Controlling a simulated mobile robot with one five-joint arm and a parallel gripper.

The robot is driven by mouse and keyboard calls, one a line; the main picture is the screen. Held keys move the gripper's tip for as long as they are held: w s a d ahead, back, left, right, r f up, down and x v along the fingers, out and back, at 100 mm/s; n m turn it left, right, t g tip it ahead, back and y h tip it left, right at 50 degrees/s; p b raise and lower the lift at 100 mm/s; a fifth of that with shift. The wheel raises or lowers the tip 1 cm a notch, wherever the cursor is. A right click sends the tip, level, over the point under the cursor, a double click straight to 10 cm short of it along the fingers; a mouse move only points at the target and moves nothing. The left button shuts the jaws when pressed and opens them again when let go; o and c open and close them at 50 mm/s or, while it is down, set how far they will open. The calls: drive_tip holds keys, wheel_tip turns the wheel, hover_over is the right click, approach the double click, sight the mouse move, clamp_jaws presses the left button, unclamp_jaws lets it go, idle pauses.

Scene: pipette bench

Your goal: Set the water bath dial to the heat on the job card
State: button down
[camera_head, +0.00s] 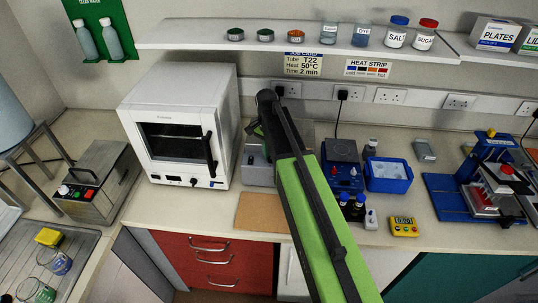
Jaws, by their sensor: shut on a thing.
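The job card (303,65) hangs under the shelf and reads Tube T22, Heat 50°C, Time 2 min. A grey box (256,172), seemingly the water bath, stands on the bench right of the white oven, mostly covered by my arm. Its dial and any setting mark are hidden. My gripper (256,129) is at the box, below the black end of my arm, with only a small part showing. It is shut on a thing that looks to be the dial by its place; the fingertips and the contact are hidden.
The heat strip card (368,68) is right of the job card. The white oven (182,125) stands close on the left. A blue device (342,165), a blue ice tub (388,175) and a yellow timer (404,227) are on the right. A brown board (261,212) lies in front.

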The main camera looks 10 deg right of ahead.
drive_tip(key=shift+w, duration=0.15)
drive_tip(key=c, duration=1.5)
unclamp_jaws()
drive_tip(key=shift+f, duration=0.1)
drive_tip(key=shift+o, duration=0.2)
drive_tip(key=shift+r, duration=0.3)
wheel_tip(320, 180, up, 17)
drive_tip(key=p, duration=1.7)
drive_tip(key=shift+w+a, duration=0.4)
drive_tip(key=shift+w, duration=0.05)
drive_tip(key=shift+f, duration=0.1)
